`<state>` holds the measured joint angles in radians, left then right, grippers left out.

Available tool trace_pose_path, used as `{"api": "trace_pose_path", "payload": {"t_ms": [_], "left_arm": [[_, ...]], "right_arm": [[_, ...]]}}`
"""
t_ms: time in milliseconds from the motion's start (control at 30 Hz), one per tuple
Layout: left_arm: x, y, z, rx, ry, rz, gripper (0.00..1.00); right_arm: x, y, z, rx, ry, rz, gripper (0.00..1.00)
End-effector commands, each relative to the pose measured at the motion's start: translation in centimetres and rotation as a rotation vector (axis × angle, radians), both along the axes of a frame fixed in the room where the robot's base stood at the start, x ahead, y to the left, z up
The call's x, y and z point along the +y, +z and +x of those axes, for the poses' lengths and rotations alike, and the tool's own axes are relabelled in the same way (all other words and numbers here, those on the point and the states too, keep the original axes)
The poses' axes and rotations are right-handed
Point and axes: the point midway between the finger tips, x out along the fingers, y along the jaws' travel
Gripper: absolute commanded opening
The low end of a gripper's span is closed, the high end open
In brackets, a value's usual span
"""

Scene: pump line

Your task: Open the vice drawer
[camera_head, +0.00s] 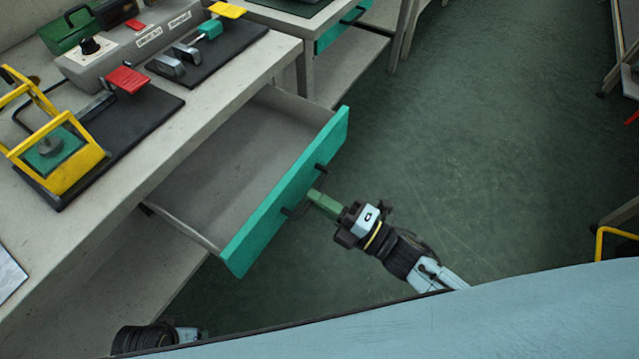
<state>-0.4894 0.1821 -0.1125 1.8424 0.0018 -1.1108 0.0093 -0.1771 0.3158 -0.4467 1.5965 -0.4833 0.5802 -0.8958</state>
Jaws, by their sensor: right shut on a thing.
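The vice drawer (284,197) has a teal front and a grey inside. It stands well out from under the grey workbench and looks empty. A dark handle (321,169) is on its front face. My right gripper (318,200) comes in from the lower right, with its green fingers at the drawer front. It is shut on the handle, though the exact contact is small and partly hidden. Part of my left arm (150,338) shows at the bottom left; its gripper is out of view.
The workbench (215,110) carries a yellow frame (85,170), a red-handled clamp (127,79) and a grey control box (125,45) on or near dark mats. A second bench with a teal drawer (335,33) stands behind.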

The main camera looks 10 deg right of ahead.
Motion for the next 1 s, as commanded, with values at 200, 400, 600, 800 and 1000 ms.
{"api": "trace_pose_path", "payload": {"t_ms": [200, 400, 600, 800, 1000], "left_arm": [[0.25, -0.41, -0.15, 0.003, 0.0, 0.004, 0.77], [0.24, -0.43, -0.14, 0.002, 0.0, 0.004, 0.77], [0.23, -0.43, -0.15, 0.002, 0.0, 0.004, 0.77], [0.21, -0.43, -0.15, 0.004, 0.0, 0.003, 0.77], [0.21, -0.37, -0.14, 0.003, -0.001, 0.003, 0.77]], "right_arm": [[-0.02, 0.04, -0.49, -0.002, 0.019, -0.001, 0.0], [-0.09, 0.02, -0.52, -0.002, 0.018, -0.001, 0.0], [-0.13, 0.02, -0.52, -0.002, 0.017, -0.001, 0.24], [-0.12, 0.01, -0.51, -0.002, 0.016, -0.001, 0.32], [-0.32, -0.06, -0.71, -0.001, 0.016, -0.001, 0.32]]}}
